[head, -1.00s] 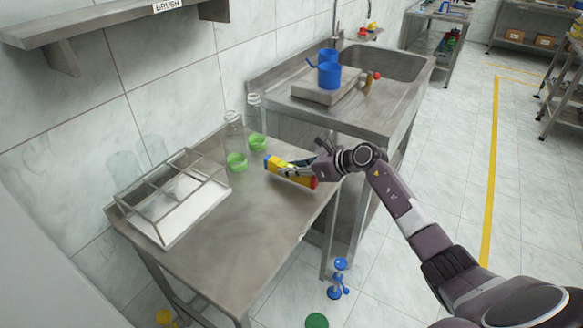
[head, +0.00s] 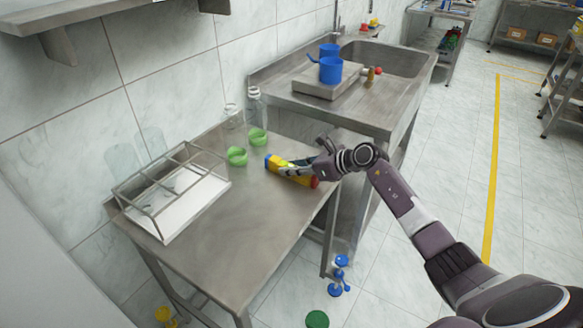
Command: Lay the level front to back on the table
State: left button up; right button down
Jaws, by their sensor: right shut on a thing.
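The level is a yellow bar (head: 283,172) with a blue end and a red end, at the right part of the steel table (head: 225,255). My right gripper (head: 290,169) is shut on it, reaching in from the right. The level lies roughly left to right, slightly slanted, its blue end to the left and its red end by the gripper. It is low over the tabletop; I cannot tell whether it touches. My left gripper is not in view.
Green caps (head: 237,156) and clear bottles (head: 254,108) stand at the table's back. A wire-framed tray (head: 170,205) is at the left. A sink unit (head: 370,100) with blue mugs (head: 330,69) adjoins behind. The table's front middle is clear.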

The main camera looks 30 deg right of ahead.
jog(key=c, duration=1.6)
grip_release()
